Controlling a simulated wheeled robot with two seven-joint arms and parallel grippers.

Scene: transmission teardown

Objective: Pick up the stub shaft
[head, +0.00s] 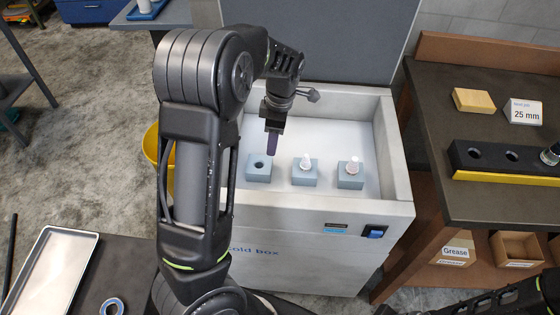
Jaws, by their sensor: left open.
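The open cold box (230,212) holds several blue-grey blocks in a row on its white floor. The left block (259,172) has an empty dark hole. A small pale, frosted piece (306,162) stands upright in the middle block (304,179). Another pale piece (352,166), with a pinkish tint, stands in the right block (350,182). Either may be the stub shaft; I cannot tell which. My left gripper (272,145) is open and empty, pointing down above and just right of the left block. My right gripper is not visible; only part of that arm shows at bottom right.
The box's raised lid (330,40) stands behind it, and its walls surround the blocks. On the right bench are a black holed block (492,157), a wooden block (474,100) and a 25 mm sign (524,111). A grey tray (48,275) and a blue ring (112,307) lie lower left.

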